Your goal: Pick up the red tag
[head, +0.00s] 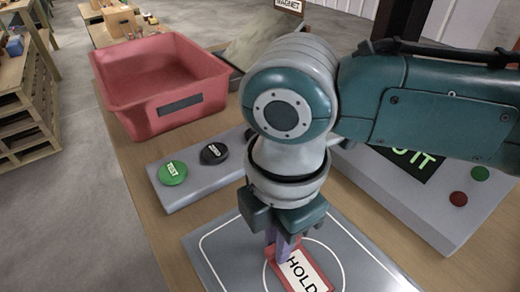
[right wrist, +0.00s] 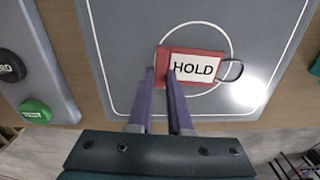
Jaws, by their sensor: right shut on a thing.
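The red tag (head: 303,272) has a white label reading HOLD and lies at a grey mat (head: 222,247) with a white circle on it. In the right wrist view the tag (right wrist: 194,68) shows a dark ring at its right end. My right gripper (head: 283,250) points down over the mat, its purple fingers shut on the tag's left edge. The fingers (right wrist: 163,75) also show in the right wrist view. I cannot tell whether the tag touches the mat. My left gripper is out of view.
A red bin (head: 160,85) stands at the back left of the table. A grey button box (head: 190,190) with a green TEST button (head: 172,173) and a black button (head: 214,153) is left of my right gripper. A display console (head: 420,195) stands at the right.

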